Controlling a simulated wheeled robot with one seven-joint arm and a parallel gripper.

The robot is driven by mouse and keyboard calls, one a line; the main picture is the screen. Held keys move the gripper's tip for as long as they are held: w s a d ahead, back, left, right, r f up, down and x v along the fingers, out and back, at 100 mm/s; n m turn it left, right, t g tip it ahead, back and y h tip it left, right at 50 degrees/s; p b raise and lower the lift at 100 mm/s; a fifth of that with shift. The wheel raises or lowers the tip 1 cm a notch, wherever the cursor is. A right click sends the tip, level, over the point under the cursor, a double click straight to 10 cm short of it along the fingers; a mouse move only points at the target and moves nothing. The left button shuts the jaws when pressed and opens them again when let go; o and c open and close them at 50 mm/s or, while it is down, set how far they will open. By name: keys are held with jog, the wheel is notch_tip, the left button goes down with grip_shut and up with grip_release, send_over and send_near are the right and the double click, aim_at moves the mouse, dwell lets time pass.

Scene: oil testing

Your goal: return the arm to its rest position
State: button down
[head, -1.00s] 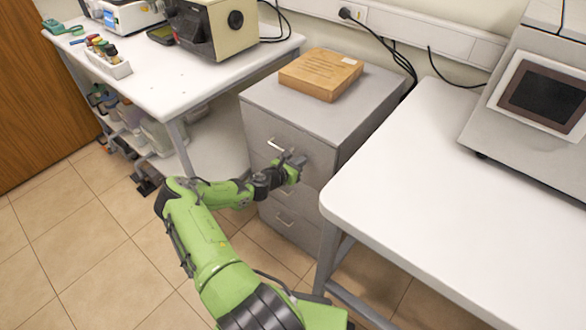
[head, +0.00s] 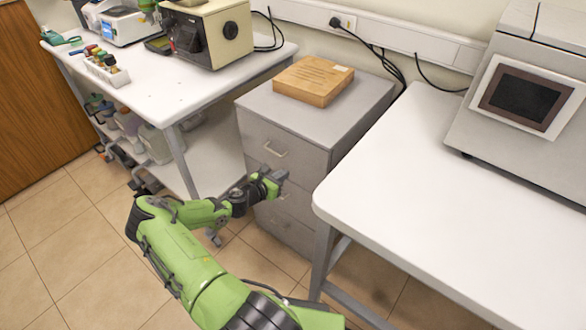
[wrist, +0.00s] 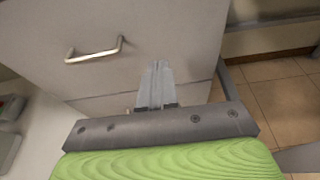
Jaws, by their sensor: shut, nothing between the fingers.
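My gripper (head: 281,177) is at the end of my green arm, in front of the grey drawer cabinet (head: 245,135). It is shut and empty. In the wrist view, my gripper (wrist: 158,72) shows its two fingers together, pointing at the cabinet front (wrist: 170,30). The metal drawer handle (wrist: 94,50) is to the left of the fingers and apart from them. The drawers look closed. The lower part of the cabinet is partly hidden by my gripper in the head view.
A wooden box (head: 313,80) lies on top of the cabinet. A white table (head: 450,200) with a grey machine (head: 520,90) stands at right. A white bench (head: 190,90) with instruments and a bottle rack (head: 106,70) stands at left. Tiled floor (head: 80,250) is open at lower left.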

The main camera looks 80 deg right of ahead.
jog(key=v, duration=0.3)
jog(key=p+v, duration=0.1)
jog(key=v, duration=0.2)
jog(key=shift+w+f, duration=0.2)
jog(key=shift+f, duration=0.05)
